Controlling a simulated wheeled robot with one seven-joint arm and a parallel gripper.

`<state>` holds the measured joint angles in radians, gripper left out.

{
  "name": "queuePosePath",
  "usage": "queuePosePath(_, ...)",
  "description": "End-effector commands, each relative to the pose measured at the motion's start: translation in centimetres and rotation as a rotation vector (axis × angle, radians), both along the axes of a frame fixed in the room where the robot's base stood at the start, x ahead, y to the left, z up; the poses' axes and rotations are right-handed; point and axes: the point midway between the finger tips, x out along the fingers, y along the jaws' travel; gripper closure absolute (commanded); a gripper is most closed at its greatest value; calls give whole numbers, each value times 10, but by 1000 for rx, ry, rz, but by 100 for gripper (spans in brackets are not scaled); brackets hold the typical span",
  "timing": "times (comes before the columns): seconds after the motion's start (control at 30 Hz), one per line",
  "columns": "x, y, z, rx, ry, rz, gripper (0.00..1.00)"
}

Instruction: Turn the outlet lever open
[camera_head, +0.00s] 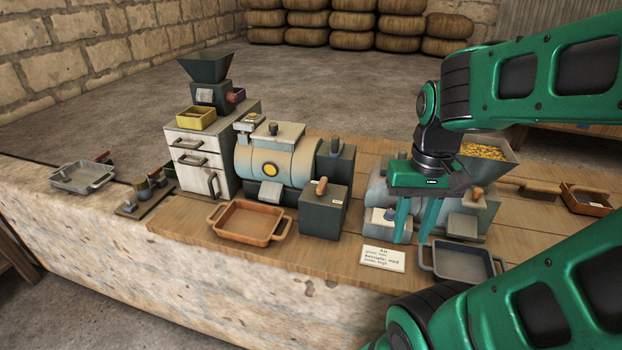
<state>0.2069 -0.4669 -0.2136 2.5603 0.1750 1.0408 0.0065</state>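My gripper (412,238) hangs in front of the right machine (378,190), its two green fingers pointing down and spread apart, with nothing seen between them. A small lever-like piece (390,213) shows on the machine's front, just left of the fingers; I cannot tell if they touch it. An orange-tipped lever (476,193) shows to the right of the fingers. Another orange-handled lever (321,186) stands on a dark box (322,215) beside the beige drum machine (275,158). I cannot tell which is the outlet lever. My gripper and arm hide part of the right machine.
A blue-grey tray (430,267) and a label card (383,258) lie before the right machine. An orange tray (214,228) sits before the drum machine. A drawer cabinet (190,160) and hopper (206,68) stand left. A grain-filled hopper (483,152) stands behind my gripper.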

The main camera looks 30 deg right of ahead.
Motion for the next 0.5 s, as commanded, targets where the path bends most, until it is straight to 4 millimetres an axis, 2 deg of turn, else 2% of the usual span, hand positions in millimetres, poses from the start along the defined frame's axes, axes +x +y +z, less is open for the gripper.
queuePosePath(0.13, 0, 0, 0, 0, 0, -1, 69)
queuePosePath(0.17, 0, 0, 0, 0, 0, -1, 64)
queuePosePath(0.2, 1, 0, 0, 0, 0, 1, 54)
queuePosePath(0.27, -8, 0, 7, -1, -15, 17, 41)
queuePosePath(0.37, 8, -2, 16, -2, -15, 91, 41)
queuePosePath(0.47, 43, -4, 29, -4, -14, 240, 41)
queuePosePath(0.5, 61, -5, 36, -5, -14, 317, 41)
